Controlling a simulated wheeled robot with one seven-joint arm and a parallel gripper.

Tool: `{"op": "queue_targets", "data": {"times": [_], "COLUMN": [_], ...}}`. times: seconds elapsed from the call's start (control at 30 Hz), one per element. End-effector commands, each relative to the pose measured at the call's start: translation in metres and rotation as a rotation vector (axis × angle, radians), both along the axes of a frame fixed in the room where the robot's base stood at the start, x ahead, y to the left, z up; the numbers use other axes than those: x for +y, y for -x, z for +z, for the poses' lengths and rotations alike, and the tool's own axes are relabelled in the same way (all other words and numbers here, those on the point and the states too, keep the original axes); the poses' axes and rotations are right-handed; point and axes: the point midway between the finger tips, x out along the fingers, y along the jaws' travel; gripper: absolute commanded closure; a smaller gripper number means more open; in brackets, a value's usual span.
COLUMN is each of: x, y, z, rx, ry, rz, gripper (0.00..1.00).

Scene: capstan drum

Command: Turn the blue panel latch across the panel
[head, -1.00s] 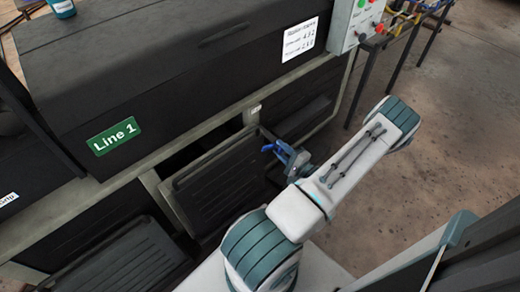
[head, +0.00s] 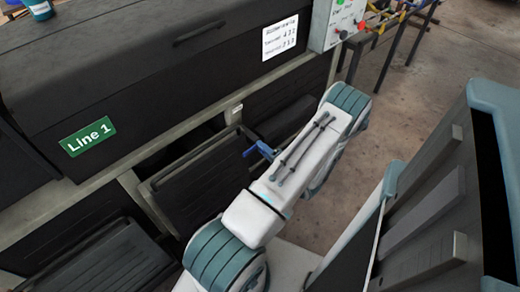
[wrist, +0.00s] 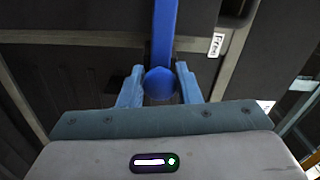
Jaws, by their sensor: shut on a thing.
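The blue panel latch (wrist: 164,35) stands out in the wrist view as a long blue bar ending in a rounded knob between my gripper's fingers. My gripper (wrist: 160,86) is shut on that knob end. In the head view the latch (head: 258,149) shows as a small blue piece at the right edge of a dark ribbed panel (head: 198,185). That panel sits ajar, tilted out of the machine's frame. My arm hides most of the gripper in the head view.
The machine's black cover (head: 150,70) with a green "Line 1" sign (head: 88,136) is above the panel. A control box (head: 338,22) with buttons is at the back right. Another dark panel (head: 100,262) leans at lower left. Open floor (head: 425,95) lies to the right.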

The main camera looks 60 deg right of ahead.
Motion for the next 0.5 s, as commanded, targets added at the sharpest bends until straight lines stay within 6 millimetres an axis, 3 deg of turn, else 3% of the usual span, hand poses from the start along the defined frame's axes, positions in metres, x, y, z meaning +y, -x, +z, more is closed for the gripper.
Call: {"op": "queue_targets", "data": {"times": [0.27, 0.3, 0.33, 0.37, 0.5], "x": [-0.0008, -0.0008, -0.0008, -0.0007, -0.0003], "y": [-0.0012, -0.0011, -0.0011, -0.0011, -0.0006], "z": [0.0024, 0.0024, 0.0023, 0.0022, 0.0013], "rx": [-0.003, -0.003, -0.003, -0.003, -0.001], "ry": [0.007, 0.007, 0.007, 0.007, 0.004], "rz": [0.002, 0.002, 0.002, 0.002, 0.001], "gripper": [1.00, 0.64, 0.56, 0.51, 0.51]}}
